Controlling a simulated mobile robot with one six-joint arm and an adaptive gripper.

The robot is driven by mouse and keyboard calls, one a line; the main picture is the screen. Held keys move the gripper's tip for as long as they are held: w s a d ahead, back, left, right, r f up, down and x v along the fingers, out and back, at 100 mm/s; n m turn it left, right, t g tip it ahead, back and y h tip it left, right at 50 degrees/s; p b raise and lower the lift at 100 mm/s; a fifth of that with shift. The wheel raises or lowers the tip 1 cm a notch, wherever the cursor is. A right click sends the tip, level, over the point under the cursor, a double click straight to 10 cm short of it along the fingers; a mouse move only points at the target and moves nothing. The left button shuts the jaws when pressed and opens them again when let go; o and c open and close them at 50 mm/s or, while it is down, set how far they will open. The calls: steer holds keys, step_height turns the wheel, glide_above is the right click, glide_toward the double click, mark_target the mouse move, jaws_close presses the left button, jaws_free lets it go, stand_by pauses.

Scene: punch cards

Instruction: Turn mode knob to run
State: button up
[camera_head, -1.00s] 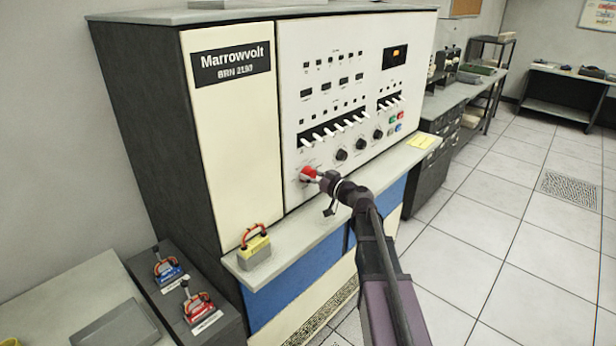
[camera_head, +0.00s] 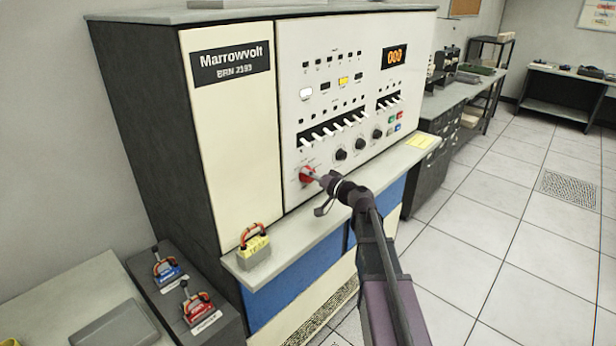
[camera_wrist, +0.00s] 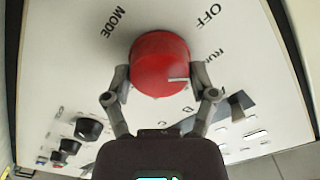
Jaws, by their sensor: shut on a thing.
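The red mode knob (camera_head: 306,174) is at the lower left of the cream control panel (camera_head: 290,110). In the wrist view the knob (camera_wrist: 158,64) fills the upper middle, with MODE printed at its left, OFF at upper right and a partly readable RUN label (camera_wrist: 211,66) at its right. The knob's white pointer line (camera_wrist: 178,79) faces right, towards the RUN label. My gripper (camera_wrist: 160,85) is shut on the knob, with one finger on each side. In the head view my gripper (camera_head: 318,176) reaches the knob from the lower right.
Black knobs (camera_head: 341,155) and a row of white switches (camera_head: 340,128) lie near my gripper. A ledge (camera_head: 300,225) below the panel carries a yellow padlock-like block (camera_head: 254,249). An orange display (camera_head: 394,57) and some panel lamps are lit. The floor at right is clear.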

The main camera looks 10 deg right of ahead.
steer(key=shift+s, duration=0.1)
steer(key=o, duration=1)
steer(key=shift+o, duration=0.2)
steer(key=v, duration=1.2)
